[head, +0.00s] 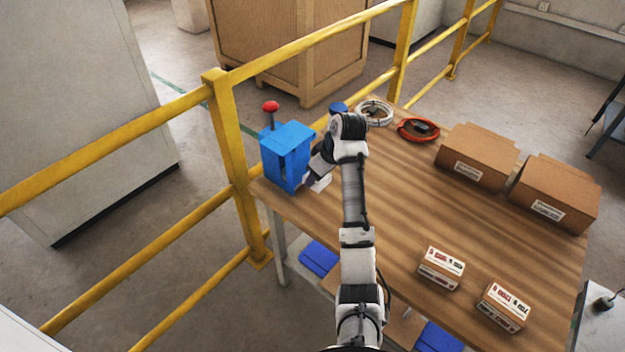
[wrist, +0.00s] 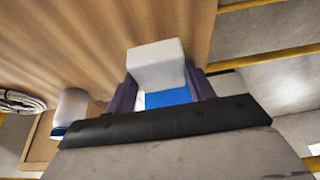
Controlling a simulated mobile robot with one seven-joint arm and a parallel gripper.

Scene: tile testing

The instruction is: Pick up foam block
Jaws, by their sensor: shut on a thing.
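The foam block is a pale grey-white block (wrist: 157,65) between the two dark fingers of my gripper (wrist: 161,86) in the wrist view. My gripper is shut on it. In the head view my gripper (head: 318,168) is at the left end of the wooden table, just right of the blue device. A small white part of the block (head: 321,184) shows below it; the rest is hidden. I cannot tell whether the block touches the table.
The blue device (head: 288,142) with a red knob stands close on the left. Behind are a white cable coil (head: 376,112) and a red coil (head: 418,130). Two cardboard boxes (head: 478,155) and two small cartons (head: 441,268) stand right. A yellow railing (head: 230,140) borders the table.

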